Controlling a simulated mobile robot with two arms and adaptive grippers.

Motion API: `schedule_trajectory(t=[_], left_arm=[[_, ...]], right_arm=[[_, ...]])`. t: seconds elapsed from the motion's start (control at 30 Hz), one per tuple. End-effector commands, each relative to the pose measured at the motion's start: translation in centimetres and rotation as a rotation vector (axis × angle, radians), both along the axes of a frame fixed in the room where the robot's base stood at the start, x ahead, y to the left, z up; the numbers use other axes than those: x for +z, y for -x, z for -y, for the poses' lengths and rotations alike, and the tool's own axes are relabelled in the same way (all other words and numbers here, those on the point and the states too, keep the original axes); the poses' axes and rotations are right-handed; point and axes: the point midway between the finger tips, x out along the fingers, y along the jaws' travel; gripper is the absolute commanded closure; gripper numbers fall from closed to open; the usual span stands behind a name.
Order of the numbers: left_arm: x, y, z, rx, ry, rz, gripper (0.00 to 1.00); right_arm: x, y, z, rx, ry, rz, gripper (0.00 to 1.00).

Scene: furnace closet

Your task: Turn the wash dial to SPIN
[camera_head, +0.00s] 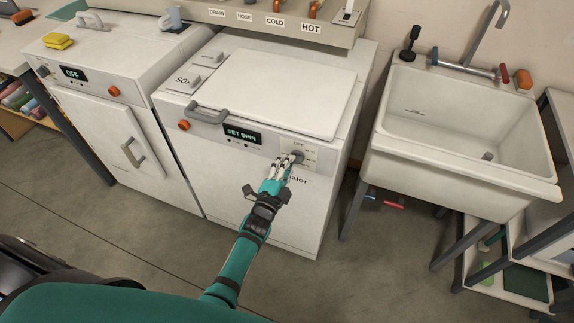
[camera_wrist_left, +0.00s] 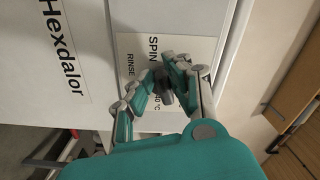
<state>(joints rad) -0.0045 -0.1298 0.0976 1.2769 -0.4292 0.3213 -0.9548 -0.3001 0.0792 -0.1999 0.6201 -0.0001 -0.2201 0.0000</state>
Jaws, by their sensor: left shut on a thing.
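The washer (camera_head: 230,185) stands in the middle of the head view, and its display (camera_head: 242,136) reads "SET SPIN". The grey wash dial (camera_head: 298,156) is at the right end of the washer's front panel. My left gripper (camera_head: 286,163) is at the dial with its fingers closed on it. In the left wrist view the fingers (camera_wrist_left: 165,80) are on both sides of the dark grey dial (camera_wrist_left: 166,97). The dial plate (camera_wrist_left: 190,48) shows the labels SPIN, RINSE and part of a temperature. The fingers hide where the dial points. My right gripper is not in view.
An orange button (camera_head: 184,125) and a grey handle (camera_head: 207,114) are left of the display. A second machine (camera_head: 120,130) with an "OFF" display stands at left. A white sink (camera_head: 465,130) stands at right. The floor in front is clear.

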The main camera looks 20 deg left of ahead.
Motion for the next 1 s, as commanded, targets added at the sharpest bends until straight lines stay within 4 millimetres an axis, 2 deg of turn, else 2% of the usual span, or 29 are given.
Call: schedule_trajectory(t=[0.3,0.33,0.5,0.8,0.87,1.0], left_arm=[[-0.2,0.1,0.0,0.000,-0.006,-0.005,1.00],[-0.2,0.1,0.0,0.000,-0.006,-0.005,0.84],[-0.1,0.1,0.0,0.000,-0.004,-0.003,0.62],[-0.1,0.3,0.0,0.000,-0.003,-0.001,0.62],[-0.1,0.7,-0.1,0.000,-0.003,-0.002,0.62],[-0.2,3.0,-0.1,0.000,-0.004,-0.004,0.62]], right_arm=[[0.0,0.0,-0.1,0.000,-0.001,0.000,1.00],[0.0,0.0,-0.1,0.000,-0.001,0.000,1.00],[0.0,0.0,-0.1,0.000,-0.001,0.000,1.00],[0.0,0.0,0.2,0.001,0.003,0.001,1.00],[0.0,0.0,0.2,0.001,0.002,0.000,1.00],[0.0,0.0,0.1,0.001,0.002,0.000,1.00]])
